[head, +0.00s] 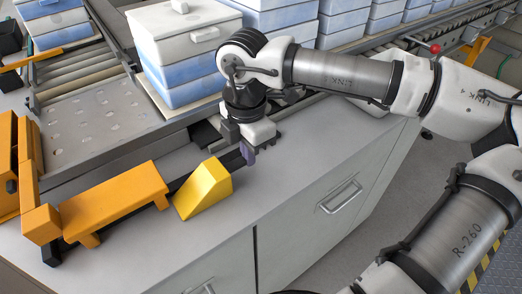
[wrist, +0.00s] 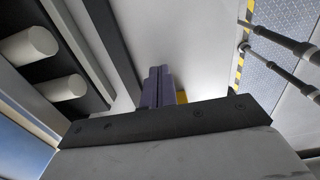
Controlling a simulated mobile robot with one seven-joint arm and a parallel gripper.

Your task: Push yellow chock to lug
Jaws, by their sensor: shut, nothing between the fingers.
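The yellow chock (head: 203,189) is a wedge-shaped block at the dark rail along the counter's edge. An orange bar on short feet (head: 115,202) lies just left of it, with a narrow gap between them. An orange block (head: 42,224) stands at that bar's far left end; I cannot tell which orange part is the lug. My gripper (head: 249,153) points down just right of the chock, its purple fingers together and empty. In the wrist view the shut fingers (wrist: 158,87) hide most of the chock; only a yellow sliver (wrist: 182,97) shows beside them.
White and blue boxes (head: 185,50) stand on the conveyor behind my gripper. A perforated metal plate (head: 95,125) lies behind the orange bar. The grey counter top (head: 230,222) in front of the chock is clear.

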